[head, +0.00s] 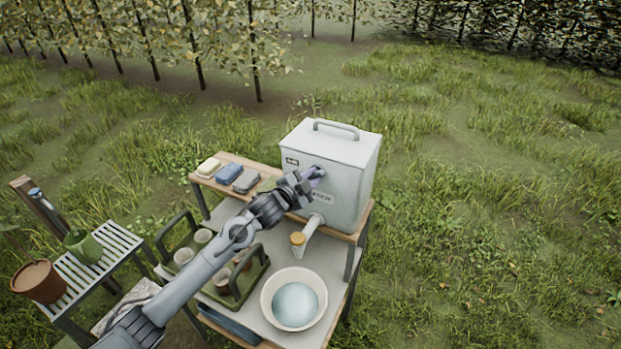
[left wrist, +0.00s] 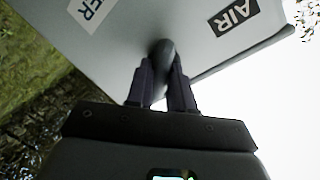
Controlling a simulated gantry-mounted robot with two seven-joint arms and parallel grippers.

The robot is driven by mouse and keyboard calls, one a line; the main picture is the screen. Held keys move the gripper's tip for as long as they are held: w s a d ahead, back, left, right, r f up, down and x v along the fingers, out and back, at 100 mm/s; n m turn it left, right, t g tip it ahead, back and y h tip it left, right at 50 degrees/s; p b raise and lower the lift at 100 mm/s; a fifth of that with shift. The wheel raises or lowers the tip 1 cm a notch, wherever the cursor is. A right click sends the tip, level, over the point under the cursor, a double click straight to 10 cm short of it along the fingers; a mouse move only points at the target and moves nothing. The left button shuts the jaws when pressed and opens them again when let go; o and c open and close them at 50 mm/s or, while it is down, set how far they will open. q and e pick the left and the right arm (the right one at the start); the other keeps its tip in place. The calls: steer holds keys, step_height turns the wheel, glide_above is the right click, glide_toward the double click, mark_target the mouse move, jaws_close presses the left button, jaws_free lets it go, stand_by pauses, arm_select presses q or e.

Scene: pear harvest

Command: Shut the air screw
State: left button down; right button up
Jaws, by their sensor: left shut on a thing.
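A light grey metal water tank (head: 345,155) with a top handle stands on the back of the wooden table. In the left wrist view, the dark rounded knob of the air screw (left wrist: 162,48) stands out from the tank face, near the black AIR label (left wrist: 232,16). My left gripper (head: 317,173) reaches to the tank front, and its fingers are shut on the air screw. In the head view the gripper largely hides the screw. How far the screw is turned cannot be told. My right gripper is not in view.
A spout with a yellow-brown tap (head: 298,240) sticks out below my gripper. A round basin (head: 268,311) holding pale water stands below it. A green carrier (head: 262,272) with cups and several folded cloths (head: 229,174) sit to the left. Grass lies right of the table.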

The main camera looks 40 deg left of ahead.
arm_select(q)
steer(key=m+y+b, duration=0.1)
steer(key=m, duration=0.2)
steer(key=shift+d+m+g+y+b, duration=0.1)
steer(key=shift+m+g+y+b, duration=0.35)
steer(key=shift+m+b, duration=0.95)
steer(key=shift+m+p, duration=0.3)
steer(key=shift+m, duration=0.2)
steer(key=c, duration=1)
jaws_free()
steer(key=b+v, duration=0.1)
steer(key=v, duration=0.9)
steer(key=shift+s+b, duration=0.35)
steer(key=shift+b, duration=0.05)
